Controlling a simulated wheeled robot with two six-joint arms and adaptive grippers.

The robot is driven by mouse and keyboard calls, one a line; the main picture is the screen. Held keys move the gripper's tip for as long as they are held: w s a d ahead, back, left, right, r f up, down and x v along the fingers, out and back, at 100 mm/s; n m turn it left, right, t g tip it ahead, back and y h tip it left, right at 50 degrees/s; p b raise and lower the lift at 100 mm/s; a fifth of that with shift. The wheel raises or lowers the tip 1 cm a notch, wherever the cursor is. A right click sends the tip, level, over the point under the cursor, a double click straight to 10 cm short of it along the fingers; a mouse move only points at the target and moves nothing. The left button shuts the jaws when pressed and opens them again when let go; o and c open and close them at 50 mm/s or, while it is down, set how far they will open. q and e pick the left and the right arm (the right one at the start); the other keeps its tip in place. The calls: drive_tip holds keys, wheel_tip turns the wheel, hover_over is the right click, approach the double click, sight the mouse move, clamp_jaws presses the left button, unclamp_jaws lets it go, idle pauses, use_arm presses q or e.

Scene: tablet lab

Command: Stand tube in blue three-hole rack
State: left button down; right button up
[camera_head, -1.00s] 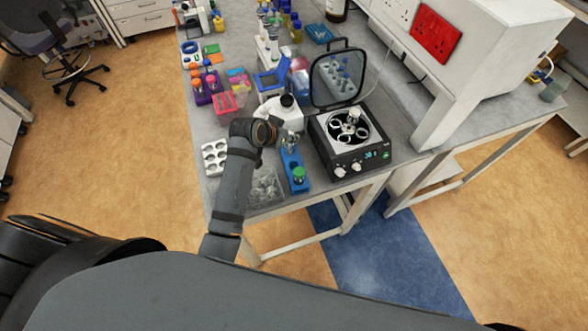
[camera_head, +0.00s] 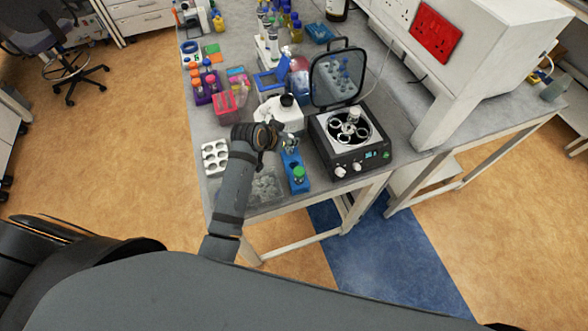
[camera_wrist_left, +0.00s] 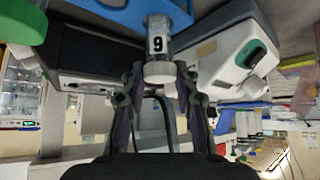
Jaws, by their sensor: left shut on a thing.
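The blue rack (camera_head: 303,187) stands near the front edge of the bench. A green-capped tube (camera_head: 299,173) stands in its near end. My left gripper (camera_wrist_left: 160,78) is shut on the pale-capped end of a tube (camera_wrist_left: 158,43) marked 9. The far end of this tube meets the blue rack (camera_wrist_left: 120,14) at the top of the left wrist view. How deep it sits in a hole is hidden. In the head view my left gripper (camera_head: 285,140) is by the rack's far end. My right gripper is not in view.
A centrifuge (camera_head: 350,140) with its lid up stands close on the right of the rack. A white holder with several wells (camera_head: 215,157) and a clear bin (camera_head: 267,188) are to the left. A white microscope-like device (camera_head: 283,112) stands behind.

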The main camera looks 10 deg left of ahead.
use_arm(q)
drive_tip(key=shift+f, duration=0.25)
drive_tip(key=c, duration=0.9)
unclamp_jaws()
drive_tip(key=shift+c, duration=0.2)
drive_tip(key=v, duration=1.2)
drive_tip(key=shift+s+f, duration=0.1)
